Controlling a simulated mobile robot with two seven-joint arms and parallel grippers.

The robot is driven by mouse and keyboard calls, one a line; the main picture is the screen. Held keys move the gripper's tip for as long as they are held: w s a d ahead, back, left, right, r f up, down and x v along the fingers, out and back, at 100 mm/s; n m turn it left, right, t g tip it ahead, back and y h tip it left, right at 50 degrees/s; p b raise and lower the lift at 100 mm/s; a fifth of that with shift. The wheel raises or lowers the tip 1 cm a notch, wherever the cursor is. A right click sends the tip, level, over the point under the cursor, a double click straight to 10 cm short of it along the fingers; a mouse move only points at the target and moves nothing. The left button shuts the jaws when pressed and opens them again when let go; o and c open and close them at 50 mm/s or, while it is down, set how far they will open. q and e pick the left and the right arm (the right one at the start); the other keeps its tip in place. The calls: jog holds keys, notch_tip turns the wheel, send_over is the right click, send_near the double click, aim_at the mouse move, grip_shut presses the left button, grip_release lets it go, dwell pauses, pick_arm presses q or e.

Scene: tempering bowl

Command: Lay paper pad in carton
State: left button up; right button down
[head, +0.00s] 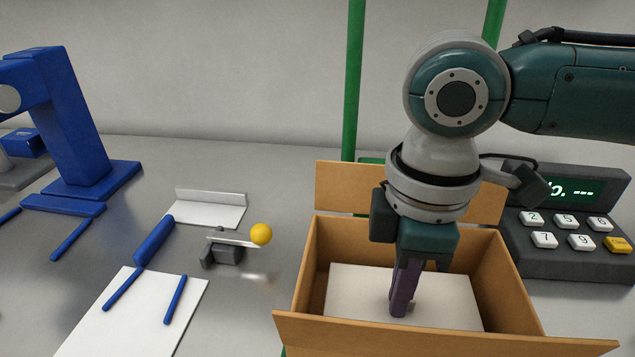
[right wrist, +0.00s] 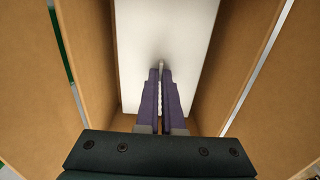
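The open brown carton (head: 300,275) stands at the lower right of the head view, its flaps folded out. The white paper pad (head: 350,290) lies flat inside it, low between the walls. My right gripper (head: 403,305) reaches down into the carton from above, its purple fingers at the middle of the pad. In the right wrist view the fingers (right wrist: 162,85) are close together on a thin pale upright piece of the pad (right wrist: 185,30). Whether the pad rests fully on the carton floor is hidden. My left gripper is not in view.
A dark keypad console (head: 570,262) stands close to the carton's right. Left are a blue stand (head: 75,125), a white sheet (head: 90,335) under blue prongs, a small grey device (head: 225,252) with a yellow ball (head: 261,233), and a metal bracket (head: 210,197). Green posts (head: 353,80) rise behind.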

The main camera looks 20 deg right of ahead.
jog(key=c, duration=1)
grip_release()
notch_tip(320, 180, up, 10)
jog(key=shift+p, duration=0.7)
